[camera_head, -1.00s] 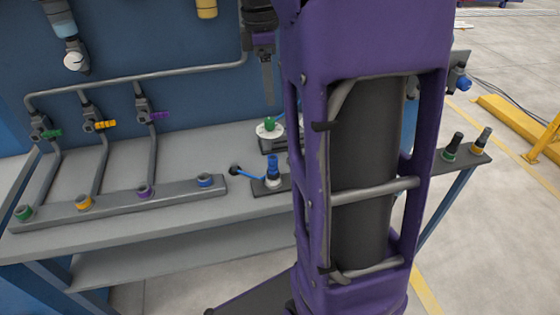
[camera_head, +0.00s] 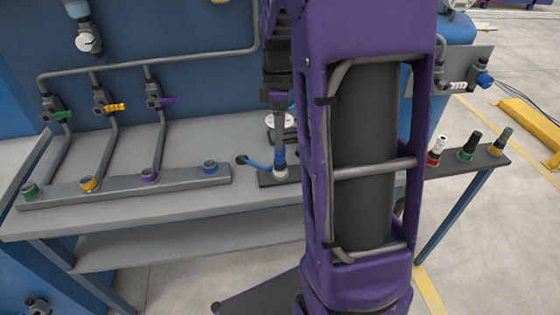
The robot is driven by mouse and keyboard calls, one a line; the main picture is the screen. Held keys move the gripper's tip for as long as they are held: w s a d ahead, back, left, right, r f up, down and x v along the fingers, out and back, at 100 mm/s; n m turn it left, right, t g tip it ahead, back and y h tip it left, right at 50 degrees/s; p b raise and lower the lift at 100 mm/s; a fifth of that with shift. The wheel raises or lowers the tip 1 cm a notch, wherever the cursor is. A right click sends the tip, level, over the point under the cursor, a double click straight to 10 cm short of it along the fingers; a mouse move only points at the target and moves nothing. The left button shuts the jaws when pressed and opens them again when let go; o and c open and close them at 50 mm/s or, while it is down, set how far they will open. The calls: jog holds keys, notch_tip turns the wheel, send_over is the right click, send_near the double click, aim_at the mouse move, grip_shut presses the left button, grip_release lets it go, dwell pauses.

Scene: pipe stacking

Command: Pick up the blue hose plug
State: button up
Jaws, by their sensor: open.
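The gripper is open. The fingers overlap the plug's top in this view, so I cannot tell whether they touch it or surround it. My purple arm hides the bench just to the right.
A grey rail (camera_head: 125,186) on the bench left of the plug holds coloured ports, with pipes and valves behind. A white round fitting (camera_head: 283,121) stands just behind the gripper. Several plugs stand on a side shelf (camera_head: 485,158) at the right.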

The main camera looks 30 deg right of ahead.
aim_at(280, 161)
jog(key=shift+f+b, duration=0.6)
jog(key=shift+f, duration=2.15)
grip_shut()
